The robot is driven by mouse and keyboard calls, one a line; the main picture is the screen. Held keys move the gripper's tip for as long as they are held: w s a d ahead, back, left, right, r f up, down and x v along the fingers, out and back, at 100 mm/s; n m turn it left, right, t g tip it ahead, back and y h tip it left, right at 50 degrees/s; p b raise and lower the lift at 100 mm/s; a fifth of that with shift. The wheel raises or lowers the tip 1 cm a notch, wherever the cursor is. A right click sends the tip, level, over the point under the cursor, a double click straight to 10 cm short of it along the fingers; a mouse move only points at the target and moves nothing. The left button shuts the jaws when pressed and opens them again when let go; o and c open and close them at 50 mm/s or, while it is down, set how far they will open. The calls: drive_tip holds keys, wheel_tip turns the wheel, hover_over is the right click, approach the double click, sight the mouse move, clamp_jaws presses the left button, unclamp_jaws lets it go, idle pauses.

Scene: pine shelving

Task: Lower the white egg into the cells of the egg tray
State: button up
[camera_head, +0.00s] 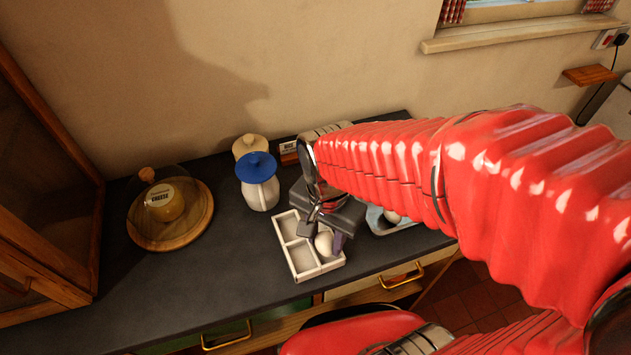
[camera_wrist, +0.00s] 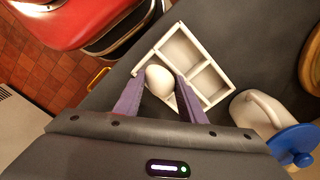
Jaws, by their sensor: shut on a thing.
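The white egg (camera_wrist: 159,79) is between the two purple fingers of my gripper (camera_wrist: 152,92) in the wrist view. My gripper is shut on it. The egg tray (camera_wrist: 209,98) is a white box with square cells, lying on the dark worktop. The egg is over or in a cell at one corner of the tray; I cannot tell whether it touches the bottom. In the head view the egg (camera_head: 324,243) shows at the right side of the tray (camera_head: 286,257), beside my gripper (camera_head: 326,238), whose fingers are partly hidden. The other visible cells look empty.
A white jug with a blue lid (camera_head: 260,185) stands close behind the tray. A cheese dome on a round board (camera_head: 150,232) is at the left. A pale dish (camera_head: 380,222) holding something white is right of my gripper. The worktop's front left is clear.

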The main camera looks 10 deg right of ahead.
sight(325, 238)
drive_tip(key=shift+f, duration=0.3)
idle(0.5)
drive_tip(key=o, duration=0.7)
drive_tip(key=shift+o, duration=0.2)
wheel_tip(325, 238, up, 14)
drive_tip(key=shift+f, duration=0.15)
idle(0.3)
idle(0.5)
